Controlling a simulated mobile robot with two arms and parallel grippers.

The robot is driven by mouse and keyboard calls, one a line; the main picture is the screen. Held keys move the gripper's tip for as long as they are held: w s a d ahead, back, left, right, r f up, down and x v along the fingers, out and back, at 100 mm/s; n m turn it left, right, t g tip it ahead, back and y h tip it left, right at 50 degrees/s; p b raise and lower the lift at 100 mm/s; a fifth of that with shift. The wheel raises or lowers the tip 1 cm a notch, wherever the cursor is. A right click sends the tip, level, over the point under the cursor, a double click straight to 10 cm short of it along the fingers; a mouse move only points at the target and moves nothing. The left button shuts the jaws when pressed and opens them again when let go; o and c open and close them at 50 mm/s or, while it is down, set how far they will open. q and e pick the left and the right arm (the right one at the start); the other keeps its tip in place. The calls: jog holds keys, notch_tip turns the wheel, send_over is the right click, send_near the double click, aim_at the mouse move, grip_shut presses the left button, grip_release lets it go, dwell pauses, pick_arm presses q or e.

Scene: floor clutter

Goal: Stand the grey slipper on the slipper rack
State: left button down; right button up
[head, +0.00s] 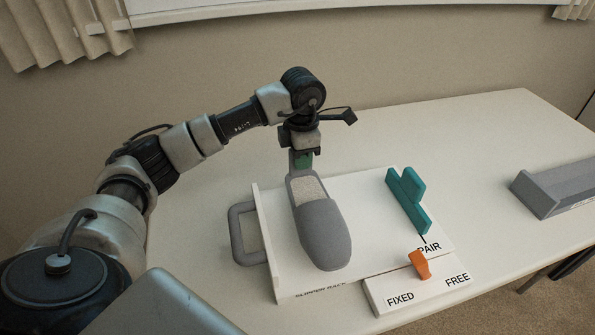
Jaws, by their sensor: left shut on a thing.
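The grey slipper (324,232) has a pale insole, and its closed toe points toward the front of the table. My left gripper (302,160) points down and is shut on the slipper's heel end at the back. The slipper is over the white board of the slipper rack (372,205); I cannot tell whether its sole touches the board. The rack has a grey loop handle at its left, a teal upright piece (408,202) at its right and a "PAIR" label. A small green patch shows at my fingertips. My right gripper is not in view.
A white plate (432,285) marked "FIXED" and "FREE" lies at the rack's front right, with an orange lever (419,264) on it. A grey block or tray (550,190) stands at the table's right. The table (460,125) is clear behind the rack.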

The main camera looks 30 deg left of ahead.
aim_at(295, 171)
pick_arm(q)
jog(key=shift+s+a+f, duration=0.1)
jog(key=shift+a+f, duration=0.4)
jog(key=shift+a, duration=0.25)
jog(key=shift+f, duration=0.2)
notch_tip(295, 171, down, 3)
jog(key=shift+f, duration=0.35)
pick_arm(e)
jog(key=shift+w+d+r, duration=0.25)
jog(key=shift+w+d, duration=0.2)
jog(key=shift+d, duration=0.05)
pick_arm(q)
jog(key=shift+f, duration=0.1)
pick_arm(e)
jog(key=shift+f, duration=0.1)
pick_arm(q)
jog(key=c, duration=1.2)
grip_release()
jog(key=shift+o, duration=0.2)
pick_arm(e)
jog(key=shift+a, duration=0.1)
